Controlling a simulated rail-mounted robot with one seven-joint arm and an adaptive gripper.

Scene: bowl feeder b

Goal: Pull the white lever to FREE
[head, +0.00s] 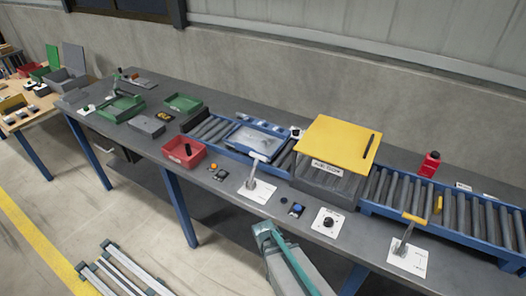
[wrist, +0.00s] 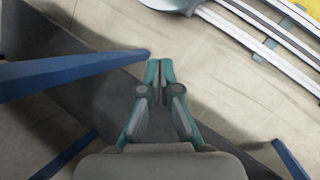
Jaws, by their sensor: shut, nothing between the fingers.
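The white lever (head: 256,168) stands on a white plate (head: 262,194) at the front of the grey bench in the head view, left of the yellow-topped box. Its pale handle leans up from the plate; the plate's lettering is too small to read. My gripper (wrist: 158,65) shows in the wrist view with its teal fingers together and nothing between them. It points down over the floor, with blue bench legs around it, and touches no lever. In the head view, a grey and teal part of my arm rises below the bench's front edge; the fingertips cannot be made out.
A second lever with a yellow handle (head: 414,218) stands farther right. The yellow-topped box (head: 338,143) and roller conveyor (head: 460,214) are behind. A red bin (head: 184,152), a blue button (head: 297,208) and a black knob (head: 328,222) are nearby. Metal rails (head: 122,272) lie on the floor.

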